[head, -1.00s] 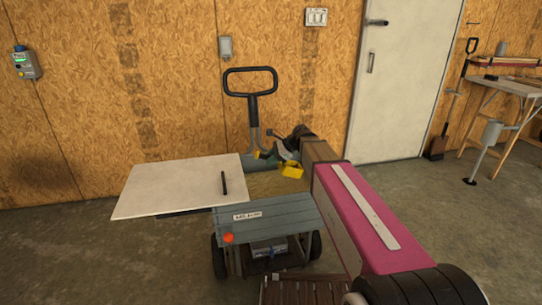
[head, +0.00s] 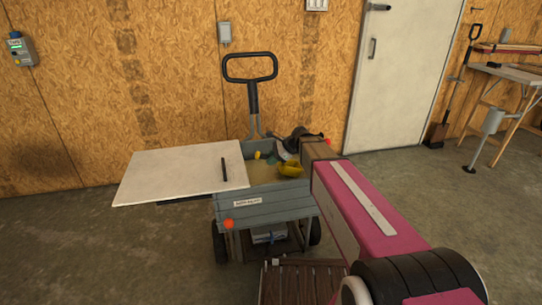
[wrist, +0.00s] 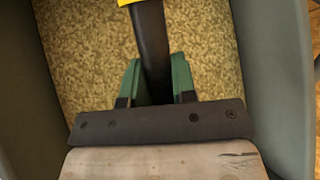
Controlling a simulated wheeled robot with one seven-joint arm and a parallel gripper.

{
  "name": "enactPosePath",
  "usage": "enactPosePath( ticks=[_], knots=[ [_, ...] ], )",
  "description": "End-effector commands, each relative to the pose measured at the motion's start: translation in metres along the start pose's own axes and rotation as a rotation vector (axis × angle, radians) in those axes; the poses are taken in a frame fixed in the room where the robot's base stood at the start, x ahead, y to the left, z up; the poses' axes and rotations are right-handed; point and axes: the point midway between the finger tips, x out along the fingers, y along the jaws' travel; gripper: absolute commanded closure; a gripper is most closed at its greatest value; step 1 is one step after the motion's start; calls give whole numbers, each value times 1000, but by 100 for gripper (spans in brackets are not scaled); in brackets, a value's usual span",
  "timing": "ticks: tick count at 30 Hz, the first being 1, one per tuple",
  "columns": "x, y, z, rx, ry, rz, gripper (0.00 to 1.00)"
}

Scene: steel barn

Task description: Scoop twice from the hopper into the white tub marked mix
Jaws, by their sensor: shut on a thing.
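The hopper (head: 285,207) is a grey, slatted bin on a wheeled cart, with a small label on its front. Tan grainy feed (head: 262,174) lies inside and fills much of the wrist view (wrist: 80,60). A yellow scoop (head: 291,170) is inside the hopper's opening, at or close above the feed; I cannot tell whether it touches. My gripper's green fingers (wrist: 153,82) are shut on its black handle (wrist: 149,45). Only a sliver of the yellow scoop shows at the top of the wrist view. No white tub marked mix shows in these frames.
A white flat panel (head: 165,178) with a black bar sticks out left of the hopper. A black loop handle (head: 250,68) rises behind it. The hopper's grey walls stand close on both sides of my gripper. A workbench (head: 515,75) is far right; the left floor is clear.

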Motion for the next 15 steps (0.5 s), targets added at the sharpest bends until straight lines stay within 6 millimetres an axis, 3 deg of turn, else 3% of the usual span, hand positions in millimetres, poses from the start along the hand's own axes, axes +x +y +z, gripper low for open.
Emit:
enactPosePath(
  ticks=[15],
  knots=[
    [24,8,-25,1,-1,0,94]
  ],
)
